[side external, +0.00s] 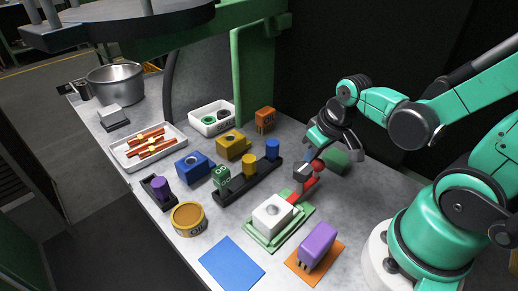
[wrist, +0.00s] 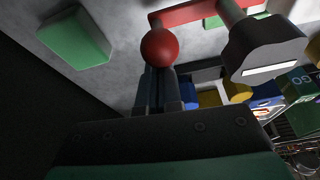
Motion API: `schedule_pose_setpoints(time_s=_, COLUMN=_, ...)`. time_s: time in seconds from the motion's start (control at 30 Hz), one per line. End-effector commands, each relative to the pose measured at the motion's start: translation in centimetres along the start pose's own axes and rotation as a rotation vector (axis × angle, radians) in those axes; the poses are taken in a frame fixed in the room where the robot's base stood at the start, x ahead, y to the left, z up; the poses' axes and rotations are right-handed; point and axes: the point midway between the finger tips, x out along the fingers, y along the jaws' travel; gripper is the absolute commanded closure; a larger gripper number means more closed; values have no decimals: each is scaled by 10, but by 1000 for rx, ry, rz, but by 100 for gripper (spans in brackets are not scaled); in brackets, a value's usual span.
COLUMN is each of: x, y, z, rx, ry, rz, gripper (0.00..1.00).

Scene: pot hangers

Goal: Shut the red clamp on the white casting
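The white casting (side external: 272,213) sits on a green plate (side external: 262,243) in the side view. The red clamp (side external: 308,188) stands at its far right edge. The clamp's grey head (side external: 302,172) is raised, apart from the casting, and shows large in the wrist view (wrist: 262,48). The clamp's red ball knob (side external: 317,165) is at my gripper (side external: 322,155). In the wrist view the red ball (wrist: 160,47) covers my fingertips, and the fingers (wrist: 160,88) lie close together behind it. They look shut; I see no grip around the ball. The casting is hidden in the wrist view.
A green block (side external: 335,160) lies just beyond my gripper. A purple block (side external: 317,245) on an orange mat is in front, next to a blue mat (side external: 232,262). A black rack (side external: 245,187) with coloured pieces and a yellow tin (side external: 188,218) stand left of the casting.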

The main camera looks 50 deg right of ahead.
Motion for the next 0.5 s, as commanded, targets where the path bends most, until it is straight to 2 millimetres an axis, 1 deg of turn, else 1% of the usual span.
schedule_pose_setpoints(time_s=0.37, x=0, y=0, z=1, rx=0, ry=-4, rz=0, gripper=100)
schedule_pose_setpoints(time_s=0.5, x=2, y=0, z=-2, rx=-1, ry=-4, rz=0, gripper=100)
